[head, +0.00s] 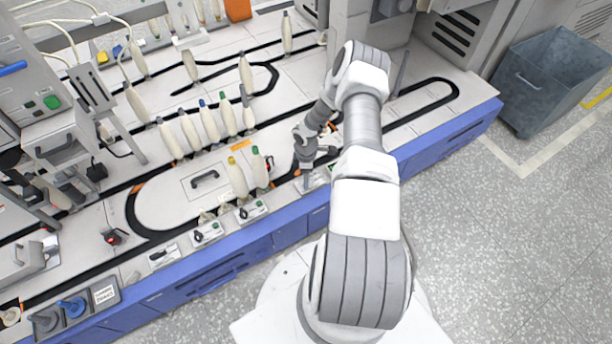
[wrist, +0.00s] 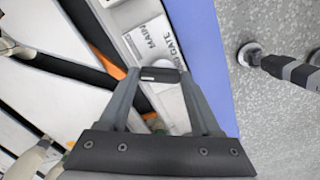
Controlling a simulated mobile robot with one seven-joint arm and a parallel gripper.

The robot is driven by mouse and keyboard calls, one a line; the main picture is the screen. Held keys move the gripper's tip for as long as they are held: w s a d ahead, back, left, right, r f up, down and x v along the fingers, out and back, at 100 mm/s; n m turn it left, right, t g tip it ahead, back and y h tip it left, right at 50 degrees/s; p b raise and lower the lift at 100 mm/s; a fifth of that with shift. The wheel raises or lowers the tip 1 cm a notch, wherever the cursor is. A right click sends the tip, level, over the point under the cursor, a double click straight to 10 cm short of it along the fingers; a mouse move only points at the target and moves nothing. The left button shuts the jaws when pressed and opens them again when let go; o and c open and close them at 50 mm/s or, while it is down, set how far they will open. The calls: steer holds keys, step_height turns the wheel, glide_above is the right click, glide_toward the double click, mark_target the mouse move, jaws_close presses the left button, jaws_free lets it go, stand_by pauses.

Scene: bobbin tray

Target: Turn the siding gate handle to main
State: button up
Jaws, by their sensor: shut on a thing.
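In the wrist view, the siding gate handle (wrist: 160,75) is a short dark bar with a light mark on it. It lies crosswise between the two fingers of my gripper (wrist: 158,82), which is shut on it. The white gate plate (wrist: 152,42) beneath it shows the words MAIN and GATE; the rest of its lettering is covered by the handle and fingers. In the head view, my gripper (head: 306,176) points down at the front edge of the bench, over the plate (head: 318,179). The handle is too small and covered to make out there.
Black track grooves (head: 165,233) run over the white bench top. Other switch plates (head: 207,233) line the blue front edge. A grey bin (head: 550,80) stands on the floor at right.

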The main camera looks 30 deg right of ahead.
steer(key=m+b, duration=0.2)
steer(key=m, duration=0.4)
steer(key=shift+d, duration=0.1)
steer(key=m+b, duration=0.1)
steer(key=m, duration=0.4)
steer(key=shift+s+m, duration=0.1)
steer(key=shift+m, duration=0.3)
stand_by(0.4)
steer(key=o, duration=1.4)
step_height(320, 180, up, 18)
steer(key=p, duration=0.5)
steer(key=shift+f, duration=0.25)
